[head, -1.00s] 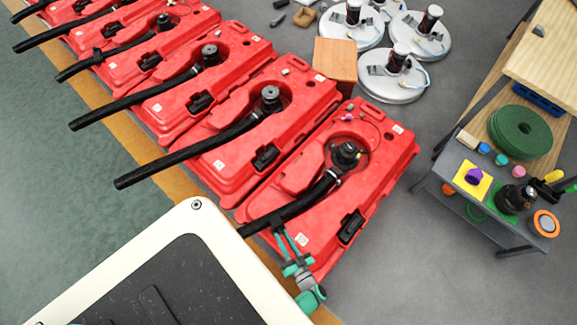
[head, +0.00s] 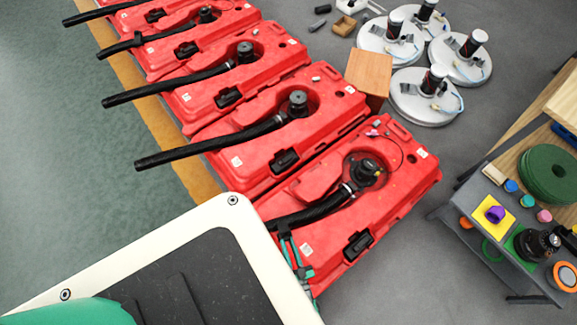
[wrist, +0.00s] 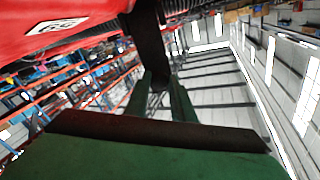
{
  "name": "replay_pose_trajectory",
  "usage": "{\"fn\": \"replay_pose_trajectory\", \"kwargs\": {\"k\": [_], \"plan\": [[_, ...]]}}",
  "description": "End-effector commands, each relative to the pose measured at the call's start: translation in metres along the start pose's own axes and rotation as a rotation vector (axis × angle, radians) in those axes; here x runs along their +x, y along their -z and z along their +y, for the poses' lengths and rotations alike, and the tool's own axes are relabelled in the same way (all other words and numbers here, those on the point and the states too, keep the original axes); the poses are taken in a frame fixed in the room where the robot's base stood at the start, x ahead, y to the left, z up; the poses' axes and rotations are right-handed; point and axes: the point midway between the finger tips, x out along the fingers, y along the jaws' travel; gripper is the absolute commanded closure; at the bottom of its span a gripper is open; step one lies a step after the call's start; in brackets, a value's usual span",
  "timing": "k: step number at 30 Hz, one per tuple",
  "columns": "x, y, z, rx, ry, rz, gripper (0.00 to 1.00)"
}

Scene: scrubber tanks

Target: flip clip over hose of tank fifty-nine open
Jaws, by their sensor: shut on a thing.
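The nearest red tank (head: 345,220) lies at lower centre in the head view. Its black hose (head: 305,213) runs from the round black fitting down over the left edge. In the wrist view the red tank (wrist: 95,30) fills the top left with a white number label (wrist: 57,25), which is hard to read. My gripper (wrist: 160,88) has green fingers closed on a black strip-like part (wrist: 147,45) hanging from above; I cannot tell whether it is the clip or the hose. In the head view my gripper (head: 287,240) is by the hose, partly hidden by my pale-edged base.
More red tanks (head: 285,120) with hoses stand in a row towards the upper left. A wooden block (head: 368,75) and silver round machines (head: 427,97) stand behind. A grey table (head: 500,225) with small items is at right. Green floor (head: 70,150) at left is clear.

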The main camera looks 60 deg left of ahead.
Motion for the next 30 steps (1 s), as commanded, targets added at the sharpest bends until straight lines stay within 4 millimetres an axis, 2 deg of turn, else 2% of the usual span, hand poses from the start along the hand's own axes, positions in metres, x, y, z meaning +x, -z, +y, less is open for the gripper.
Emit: {"fn": "replay_pose_trajectory", "kwargs": {"k": [1,3,21,30], "plan": [[0.0000,0.0061,0.0040,-0.007,-0.001,0.014,0.73],[0.0000,0.0056,0.0036,-0.007,0.000,0.013,0.58],[-0.0004,0.0017,-0.0004,-0.003,0.000,0.001,0.58],[-0.0003,0.0111,-0.0045,-0.005,0.002,0.002,0.58]]}}
